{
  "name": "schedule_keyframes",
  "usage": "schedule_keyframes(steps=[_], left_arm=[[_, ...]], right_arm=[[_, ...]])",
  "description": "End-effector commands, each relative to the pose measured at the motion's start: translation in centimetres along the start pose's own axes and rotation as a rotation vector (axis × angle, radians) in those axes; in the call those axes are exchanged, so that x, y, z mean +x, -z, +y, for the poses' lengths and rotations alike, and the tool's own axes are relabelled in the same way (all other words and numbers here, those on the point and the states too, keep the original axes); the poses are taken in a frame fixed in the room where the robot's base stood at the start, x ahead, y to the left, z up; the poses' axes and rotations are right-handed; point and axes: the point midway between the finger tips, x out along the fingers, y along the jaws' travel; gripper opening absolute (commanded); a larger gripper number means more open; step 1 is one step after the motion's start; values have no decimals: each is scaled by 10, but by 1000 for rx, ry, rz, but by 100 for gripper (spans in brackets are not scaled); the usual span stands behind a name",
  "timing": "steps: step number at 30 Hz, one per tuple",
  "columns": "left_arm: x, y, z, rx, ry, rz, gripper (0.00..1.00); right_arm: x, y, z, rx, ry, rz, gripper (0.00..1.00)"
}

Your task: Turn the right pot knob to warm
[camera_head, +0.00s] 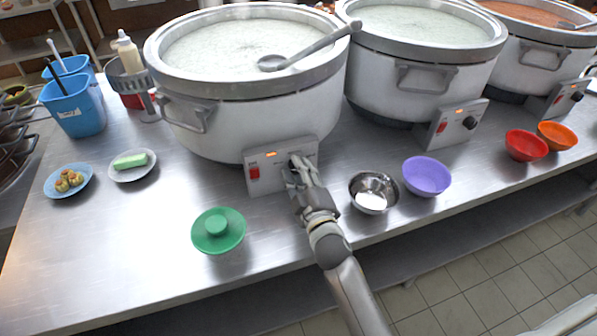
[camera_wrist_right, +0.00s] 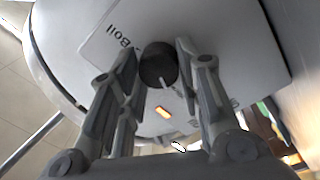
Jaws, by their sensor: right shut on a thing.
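Three large white stockpots stand in a row: a left pot (camera_head: 245,122) and a middle pot (camera_head: 420,82) with pale congee, and a right pot (camera_head: 535,62) with reddish contents. My right gripper (camera_head: 296,172) is at the left pot's control panel (camera_head: 268,182), shut on its black knob, mostly hidden in the head view. In the right wrist view, the knob (camera_wrist_right: 158,65) sits between the fingers of my right gripper (camera_wrist_right: 160,62); its white mark points down toward a lit orange lamp (camera_wrist_right: 163,112). The middle pot's knob (camera_head: 470,122) and right pot's knob (camera_head: 577,97) are untouched.
A red bowl (camera_head: 526,145) and an orange bowl (camera_head: 557,136) stand at right. A ladle (camera_head: 310,49) rests across the left pot.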

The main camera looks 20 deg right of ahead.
Motion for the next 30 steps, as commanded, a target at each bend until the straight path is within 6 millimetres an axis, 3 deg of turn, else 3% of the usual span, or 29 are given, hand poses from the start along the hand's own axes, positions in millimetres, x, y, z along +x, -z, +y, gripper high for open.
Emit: schedule_keyframes(steps=[13,14,18,30], left_arm=[[0,0,0,-1,0,-1,40],[0,0,0,-1,0,-1,40],[0,0,0,-1,0,-1,40],[0,-3,-1,-1,1,-3,40]], right_arm=[[0,0,0,-12,1,2,8],[0,0,0,-12,1,2,35],[0,0,0,-11,1,1,53],[-4,0,0,-9,1,0,54]])
